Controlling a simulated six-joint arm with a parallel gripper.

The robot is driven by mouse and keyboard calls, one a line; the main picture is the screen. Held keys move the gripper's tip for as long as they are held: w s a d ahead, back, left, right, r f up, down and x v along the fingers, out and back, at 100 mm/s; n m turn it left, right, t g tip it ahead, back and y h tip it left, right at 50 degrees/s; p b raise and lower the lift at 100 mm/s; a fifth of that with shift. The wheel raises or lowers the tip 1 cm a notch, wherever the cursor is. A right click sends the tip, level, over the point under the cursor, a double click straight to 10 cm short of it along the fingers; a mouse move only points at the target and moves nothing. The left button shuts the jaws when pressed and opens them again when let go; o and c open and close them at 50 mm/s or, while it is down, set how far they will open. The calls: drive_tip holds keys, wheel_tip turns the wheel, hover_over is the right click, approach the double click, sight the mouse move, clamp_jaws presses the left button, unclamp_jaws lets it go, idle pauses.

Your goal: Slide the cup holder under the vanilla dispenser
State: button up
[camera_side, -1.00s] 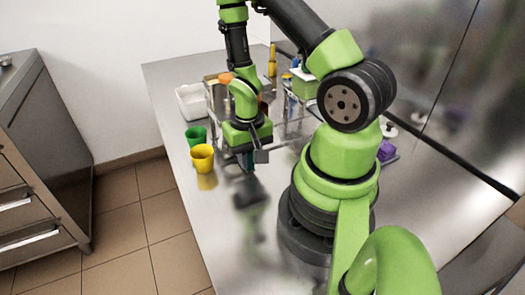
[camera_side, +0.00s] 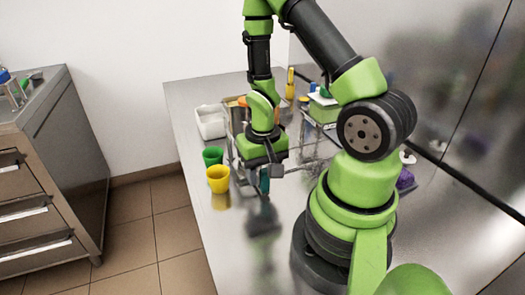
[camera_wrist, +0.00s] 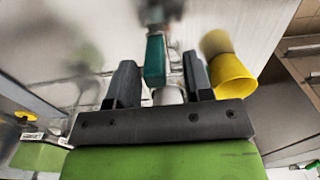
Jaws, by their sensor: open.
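My gripper (camera_side: 268,172) is low over the steel counter, at the near side of a metal stand. In the wrist view its two dark fingers (camera_wrist: 160,82) are apart, with a teal upright piece (camera_wrist: 155,60) between them. A gap shows beside the piece. The teal piece also shows below the gripper in the side view (camera_side: 264,180). It may be part of the cup holder, but I cannot tell. A metal stand with an orange top (camera_side: 240,102) is partly hidden behind my arm. I cannot tell which dispenser is vanilla.
A green block on a stand (camera_side: 323,107) is at the back right. The front left counter is clear.

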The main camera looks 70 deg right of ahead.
wheel_tip(320, 180, up, 8)
drive_tip(key=shift+f, duration=0.2)
idle(0.5)
drive_tip(key=shift+w+a+r, duration=0.1)
drive_tip(key=shift+w+r, duration=0.05)
drive_tip(key=shift+r, duration=0.15)
drive_tip(key=s+a+r+n+t+y, duration=0.1)
drive_tip(key=s+a+r+n+t, duration=0.1)
drive_tip(key=a+r, duration=0.3)
drive_tip(key=s+a+r+n+t+y, duration=0.1)
drive_tip(key=a+r+t, duration=0.4)
drive_tip(key=r, duration=0.8)
drive_tip(key=shift+s+a+n, duration=0.75)
drive_tip(key=shift+s+n, duration=0.1)
drive_tip(key=shift+n, duration=0.15)
drive_tip(key=shift+r, duration=0.1)
idle(0.6)
